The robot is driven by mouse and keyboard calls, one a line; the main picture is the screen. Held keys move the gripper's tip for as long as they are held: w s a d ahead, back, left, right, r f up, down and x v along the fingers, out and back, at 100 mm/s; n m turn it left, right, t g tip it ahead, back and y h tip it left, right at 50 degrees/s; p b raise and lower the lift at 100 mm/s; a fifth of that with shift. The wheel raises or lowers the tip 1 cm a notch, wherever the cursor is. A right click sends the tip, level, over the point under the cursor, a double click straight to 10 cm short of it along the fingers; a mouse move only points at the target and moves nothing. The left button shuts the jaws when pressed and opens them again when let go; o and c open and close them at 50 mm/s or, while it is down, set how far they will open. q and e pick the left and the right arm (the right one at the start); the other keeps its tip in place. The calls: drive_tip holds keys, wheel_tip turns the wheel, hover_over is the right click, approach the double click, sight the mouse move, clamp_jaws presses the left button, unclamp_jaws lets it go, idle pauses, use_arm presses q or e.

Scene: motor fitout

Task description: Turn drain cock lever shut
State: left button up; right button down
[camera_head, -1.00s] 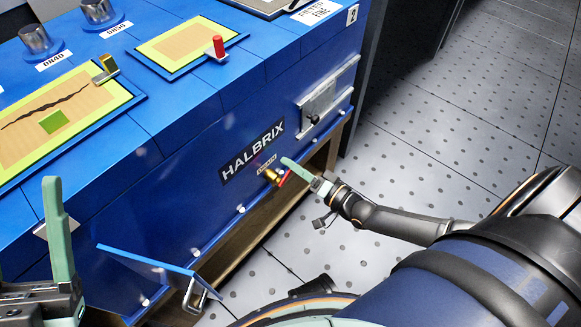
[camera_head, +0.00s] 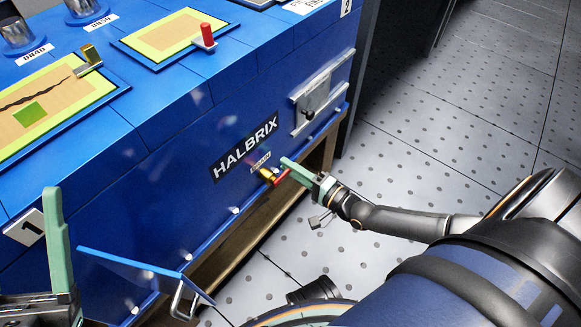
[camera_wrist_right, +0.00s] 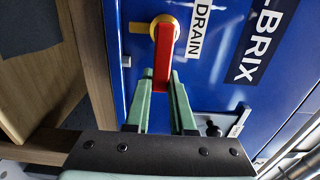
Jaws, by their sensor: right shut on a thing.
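The drain cock is a small brass fitting (camera_head: 266,174) low on the blue front panel, with a red lever (camera_head: 281,177). In the right wrist view, the brass body (camera_wrist_right: 165,27) is at top centre. The red lever (camera_wrist_right: 162,62) runs from it toward my gripper, roughly parallel to the DRAIN label (camera_wrist_right: 200,28). My right gripper (camera_head: 286,165) is at the lever. In its wrist view, the fingertips (camera_wrist_right: 161,80) are shut on the lever's free end. My left gripper is at the lower left, away from the cock. One upright green finger (camera_head: 56,240) shows clearly; its opening is unclear.
The HALBRIX plate (camera_head: 245,147) is just above the cock. A latch bracket (camera_head: 316,98) is on the panel to the right. A blue flap (camera_head: 130,262) with a metal handle sticks out at the lower left. The grey floor (camera_head: 440,130) to the right is clear.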

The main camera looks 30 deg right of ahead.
drive_tip(key=shift+f, duration=0.1)
drive_tip(key=c, duration=0.8)
unclamp_jaws()
drive_tip(key=shift+o, duration=0.2)
drive_tip(key=p+v, duration=0.3)
drive_tip(key=v, duration=0.9)
drive_tip(key=shift+s, duration=0.25)
drive_tip(key=shift+d, duration=0.1)
